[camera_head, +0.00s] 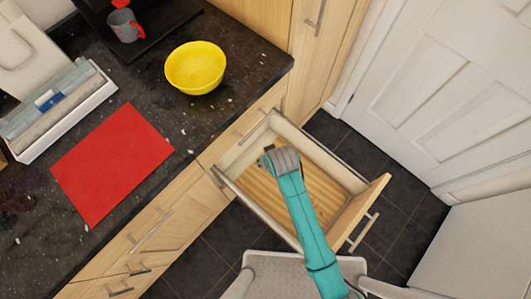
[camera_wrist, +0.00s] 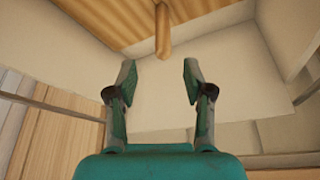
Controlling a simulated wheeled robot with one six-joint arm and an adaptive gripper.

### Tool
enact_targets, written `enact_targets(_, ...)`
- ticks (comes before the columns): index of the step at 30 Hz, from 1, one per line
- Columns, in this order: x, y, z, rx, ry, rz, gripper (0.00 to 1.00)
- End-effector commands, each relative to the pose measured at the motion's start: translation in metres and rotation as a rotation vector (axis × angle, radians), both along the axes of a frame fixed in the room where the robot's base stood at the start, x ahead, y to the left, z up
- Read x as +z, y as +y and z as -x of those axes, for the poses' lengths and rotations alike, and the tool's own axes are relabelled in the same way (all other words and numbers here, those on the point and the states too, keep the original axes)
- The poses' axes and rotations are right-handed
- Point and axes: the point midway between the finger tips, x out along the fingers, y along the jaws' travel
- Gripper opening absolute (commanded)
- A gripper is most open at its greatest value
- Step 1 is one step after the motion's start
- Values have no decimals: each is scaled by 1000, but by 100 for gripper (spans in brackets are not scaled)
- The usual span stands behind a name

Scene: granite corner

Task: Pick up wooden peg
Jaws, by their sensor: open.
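The wooden peg (camera_wrist: 162,30) is a light brown rod at the top middle of the wrist view. It lies by the wooden floor (camera_wrist: 115,18) of the open drawer (camera_head: 246,200). My gripper (camera_wrist: 158,72) is open and empty, with its two green fingers apart. The peg is beyond the fingertips, roughly in line with the gap between them, and not between the fingers. In the head view my arm reaches over the drawer and hides part of its inside. I cannot make out the peg or the fingers there.
The drawer's pale walls stand close around my gripper. On the dark counter are a yellow bowl (camera_head: 195,68), a red mat (camera_head: 112,165), a grey mug with a red handle (camera_head: 124,26) and a white tray (camera_head: 72,128). A white door (camera_head: 440,90) is at the right.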

Motion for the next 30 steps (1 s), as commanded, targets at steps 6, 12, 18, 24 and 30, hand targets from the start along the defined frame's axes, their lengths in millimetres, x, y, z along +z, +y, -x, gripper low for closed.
enact_targets(6, -16, 3, -6, 0, 0, 0, 51)
enact_targets(12, -35, 9, -12, 1, 1, 1, 51)
enact_targets(18, -58, 15, -20, 1, 0, 0, 51)
enact_targets(24, -64, 16, -23, 0, -2, -1, 51)
enact_targets(30, -64, 15, -23, 0, -1, 0, 34)
